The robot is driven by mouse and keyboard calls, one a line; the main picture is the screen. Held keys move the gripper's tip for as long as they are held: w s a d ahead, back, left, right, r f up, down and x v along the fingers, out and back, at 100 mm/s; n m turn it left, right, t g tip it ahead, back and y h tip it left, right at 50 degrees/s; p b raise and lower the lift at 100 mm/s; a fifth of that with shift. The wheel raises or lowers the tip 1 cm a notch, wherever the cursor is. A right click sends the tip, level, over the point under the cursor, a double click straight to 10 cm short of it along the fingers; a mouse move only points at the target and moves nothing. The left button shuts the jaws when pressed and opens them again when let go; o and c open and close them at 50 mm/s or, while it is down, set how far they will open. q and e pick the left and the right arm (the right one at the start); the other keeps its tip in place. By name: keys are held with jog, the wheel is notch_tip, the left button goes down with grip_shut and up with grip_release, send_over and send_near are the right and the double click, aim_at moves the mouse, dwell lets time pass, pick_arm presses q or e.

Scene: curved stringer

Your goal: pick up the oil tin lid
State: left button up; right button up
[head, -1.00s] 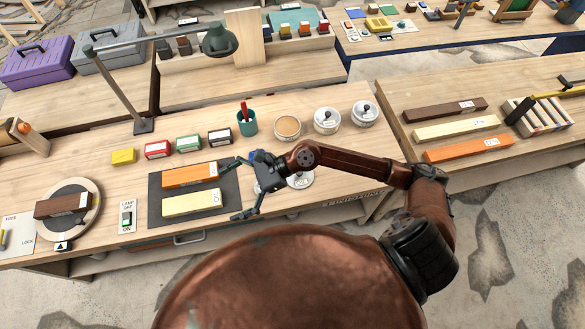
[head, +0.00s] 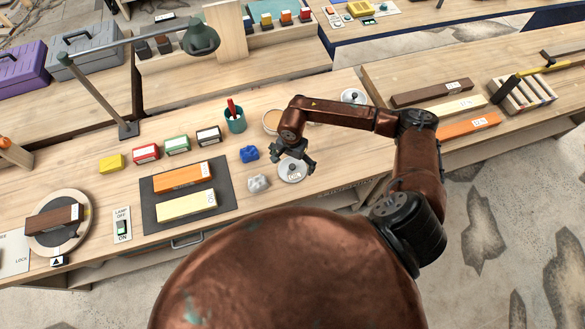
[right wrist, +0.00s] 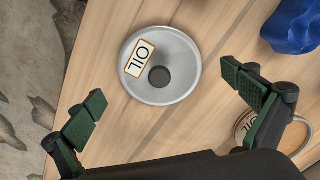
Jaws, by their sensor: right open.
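The oil tin lid (head: 292,171) is a round silver disc on the bench, near its front edge. In the right wrist view the lid (right wrist: 178,88) shows a dark round knob and a label reading OIL. My right gripper (head: 294,158) is above the lid and partly covers it in the head view. In the right wrist view its two green-padded fingers (right wrist: 168,106) are spread wide, with the lid beyond and between them, apart from both. An open tin (head: 271,121) with a tan inside stands behind; its label is partly hidden in the wrist view. My left gripper is not in view.
A blue lump (head: 249,154) and a grey lump (head: 258,183) lie left of the lid. A lidded tin (head: 353,97) stands behind my right arm. A dark mat (head: 228,189) holds orange and cream blocks. A green cup (head: 235,124) stands farther back.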

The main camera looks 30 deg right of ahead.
jog(key=shift+f, duration=0.95)
